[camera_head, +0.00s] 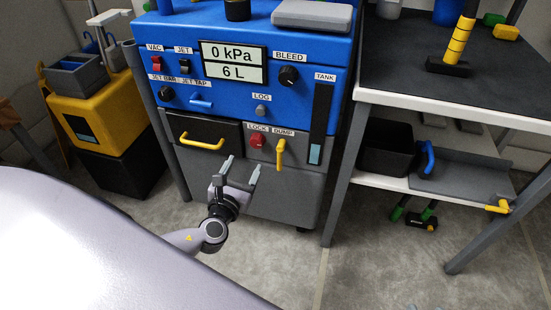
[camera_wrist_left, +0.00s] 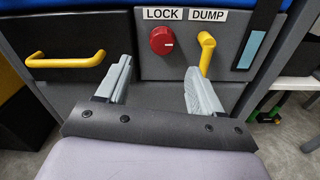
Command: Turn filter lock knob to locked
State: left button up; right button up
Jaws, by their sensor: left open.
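The lock knob (camera_head: 257,141) is a round red knob under the "LOCK" label on the lower grey panel of the blue machine. My left gripper (camera_head: 242,170) is open and empty, in front of the panel and a little below the knob. In the left wrist view the two grey fingers (camera_wrist_left: 158,75) stand apart, with the knob beyond and above the gap between them. Nothing touches the knob. My right gripper is not in view.
A yellow dump lever (camera_head: 280,153) hangs right beside the knob, close to the right finger's line. A yellow drawer handle (camera_head: 201,142) sticks out to the left. A shelf table (camera_head: 352,96) stands at right, and a yellow box (camera_head: 93,112) at left.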

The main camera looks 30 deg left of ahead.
aim_at(255, 144)
pick_arm(q)
jog(key=shift+m, duration=0.4)
jog(key=shift+b+x, duration=0.95)
jog(key=shift+x, duration=2.85)
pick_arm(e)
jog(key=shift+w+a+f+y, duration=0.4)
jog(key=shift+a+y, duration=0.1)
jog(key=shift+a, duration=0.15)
pick_arm(q)
jog(key=shift+d+r, duration=0.2)
jog(key=c, duration=1.1)
